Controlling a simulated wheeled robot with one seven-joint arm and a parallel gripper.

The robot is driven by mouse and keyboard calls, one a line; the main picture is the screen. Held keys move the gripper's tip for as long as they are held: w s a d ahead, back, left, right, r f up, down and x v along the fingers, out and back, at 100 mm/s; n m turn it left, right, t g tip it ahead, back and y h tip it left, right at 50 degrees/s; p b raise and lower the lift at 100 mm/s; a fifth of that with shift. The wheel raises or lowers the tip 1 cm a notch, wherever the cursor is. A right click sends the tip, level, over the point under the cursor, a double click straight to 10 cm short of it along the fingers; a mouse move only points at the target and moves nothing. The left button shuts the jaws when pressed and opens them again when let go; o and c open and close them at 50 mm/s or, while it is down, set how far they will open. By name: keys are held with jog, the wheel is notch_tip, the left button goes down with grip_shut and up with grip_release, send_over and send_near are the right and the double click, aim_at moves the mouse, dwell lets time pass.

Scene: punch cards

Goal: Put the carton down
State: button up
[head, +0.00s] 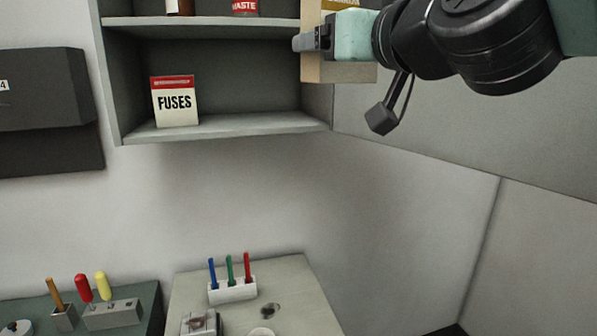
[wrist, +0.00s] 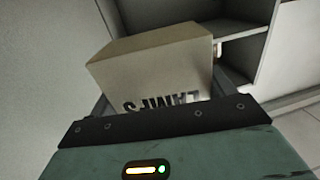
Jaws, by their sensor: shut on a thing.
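The carton (wrist: 150,65) is a tan box with a label reading "LAMPS", upside down in the wrist view. My gripper (wrist: 170,98) is shut on it, one finger on each side. In the head view the carton (head: 345,70) is at the upper right, partly hidden behind my gripper (head: 318,40) and cut by the top edge. It overlaps the right end of the wall shelf in the picture. I see no surface touching its underside in the head view, though its depth relative to the shelf is hard to tell.
The shelf's lower board (head: 225,128) holds a "FUSES" box (head: 175,102) at the left, with free room to its right. A red "WASTE" container (head: 245,7) stands on the board above. Below is a bench (head: 290,275) with a white pen holder (head: 232,291).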

jog(key=w+d+f+m+t+h+b, duration=0.1)
jog(key=w+f+m+h, duration=0.15)
jog(key=f, duration=1.15)
jog(key=w+d+f+m+h+b, duration=0.1)
jog(key=w+f+h+b, duration=0.2)
jog(key=f, duration=1)
jog(key=w+d+f+m+t+h, duration=0.1)
jog(key=w+f+m+h, duration=0.2)
jog(key=f, duration=1.1)
jog(key=s+d+f+m+h+b, duration=0.1)
jog(key=d+f+h, duration=0.1)
jog(key=d+f, duration=0.5)
jog(key=s+d+f+h+b, duration=0.15)
jog(key=d+f, duration=0.25)
jog(key=f, duration=0.8)
jog(key=s+d+f+n+y+b, duration=0.1)
jog(key=s+d+f+y, duration=0.1)
jog(key=s+d+f, duration=0.2)
jog(key=s+d+f+n+y+b, duration=0.1)
jog(key=s+d+f, duration=0.3)
jog(key=d, duration=0.5)
jog(key=shift+d+f+y+b, duration=0.15)
jog(key=shift+f+y+b, duration=0.6)
jog(key=shift+f, duration=0.15)
jog(key=shift+s+n, duration=0.1)
jog(key=shift+n, duration=0.15)
